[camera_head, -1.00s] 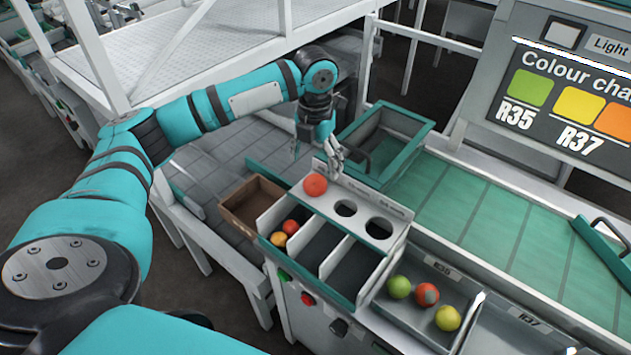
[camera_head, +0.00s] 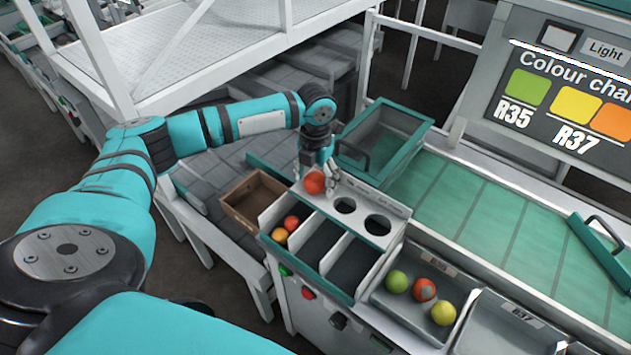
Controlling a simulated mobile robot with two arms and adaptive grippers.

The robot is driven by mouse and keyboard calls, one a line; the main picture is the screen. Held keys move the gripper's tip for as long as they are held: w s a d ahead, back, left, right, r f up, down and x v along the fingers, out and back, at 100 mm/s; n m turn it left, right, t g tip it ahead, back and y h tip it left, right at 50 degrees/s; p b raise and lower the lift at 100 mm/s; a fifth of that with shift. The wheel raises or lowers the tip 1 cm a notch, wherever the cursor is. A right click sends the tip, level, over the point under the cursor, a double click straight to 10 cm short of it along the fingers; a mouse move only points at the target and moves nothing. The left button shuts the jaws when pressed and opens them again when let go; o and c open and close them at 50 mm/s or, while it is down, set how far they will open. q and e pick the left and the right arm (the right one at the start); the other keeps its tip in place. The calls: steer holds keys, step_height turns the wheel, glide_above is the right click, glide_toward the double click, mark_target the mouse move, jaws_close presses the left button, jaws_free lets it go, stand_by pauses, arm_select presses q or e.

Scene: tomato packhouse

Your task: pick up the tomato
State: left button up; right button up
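A red-orange tomato (camera_head: 314,184) sits at the left end of a white panel (camera_head: 362,208) with round holes, at the top of a sorting unit. My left gripper (camera_head: 317,181) points down over this tomato, with a finger on either side of it. The fingers look spread, and I cannot see clearly whether they touch it. The tomato appears to rest at the panel. My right gripper is not in view.
A red and an orange tomato (camera_head: 279,235) lie in the unit's left compartment. A grey tray (camera_head: 395,310) holds a green, a red and a yellow tomato. A brown box (camera_head: 236,213) stands left. A teal-rimmed bin (camera_head: 420,133) is behind the panel, beside a green belt (camera_head: 470,205).

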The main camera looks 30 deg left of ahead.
arm_select(q)
steer(key=c, duration=0.6)
steer(key=shift+o, duration=0.2)
steer(key=shift+r, duration=0.2)
